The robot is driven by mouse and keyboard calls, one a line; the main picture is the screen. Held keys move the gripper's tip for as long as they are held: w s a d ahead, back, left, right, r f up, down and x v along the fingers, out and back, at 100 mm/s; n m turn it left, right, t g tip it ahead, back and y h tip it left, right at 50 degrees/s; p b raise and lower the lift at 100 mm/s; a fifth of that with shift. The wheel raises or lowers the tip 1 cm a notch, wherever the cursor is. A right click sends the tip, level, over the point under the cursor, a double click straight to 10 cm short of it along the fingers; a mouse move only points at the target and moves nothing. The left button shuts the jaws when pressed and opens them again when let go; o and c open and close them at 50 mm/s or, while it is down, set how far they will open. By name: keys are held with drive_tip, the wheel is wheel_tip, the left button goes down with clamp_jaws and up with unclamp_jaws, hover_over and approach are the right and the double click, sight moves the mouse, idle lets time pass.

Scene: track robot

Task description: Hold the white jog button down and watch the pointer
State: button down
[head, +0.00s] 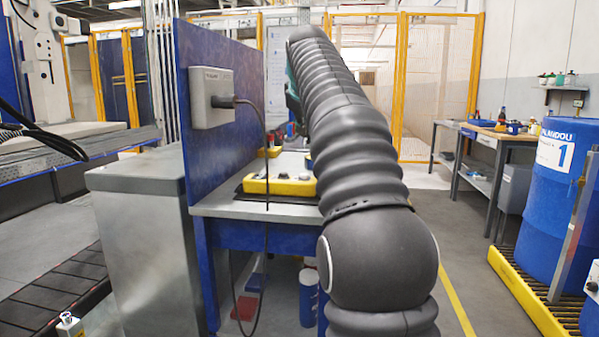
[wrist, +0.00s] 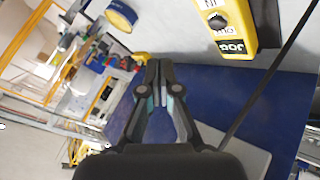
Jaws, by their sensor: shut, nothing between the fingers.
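A yellow control box (wrist: 238,28) with a black round knob (wrist: 217,21) and a black "JOG" label (wrist: 232,47) shows at the upper right of the wrist view. In the head view the yellow box (head: 290,187) sits on the bench, partly hidden by my arm. I cannot make out the white jog button for certain, nor a pointer. My gripper (wrist: 160,66) is shut and empty, apart from the box and to its left in the wrist view. In the head view my arm hides the fingers.
A blue upright panel (head: 225,110) with a grey socket box (head: 211,97) and a hanging black cable (head: 266,150) stands left of the bench (head: 225,206). A metal cabinet (head: 140,240) stands further left. Blue drums (head: 562,200) on a yellow pallet stand at right.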

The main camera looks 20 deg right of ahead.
sight(304, 175)
drive_tip(key=shift+w+d+r, duration=0.25)
drive_tip(key=shift+w+d, duration=0.1)
drive_tip(key=shift+f+b, duration=2.05)
drive_tip(key=shift+f, duration=2.4)
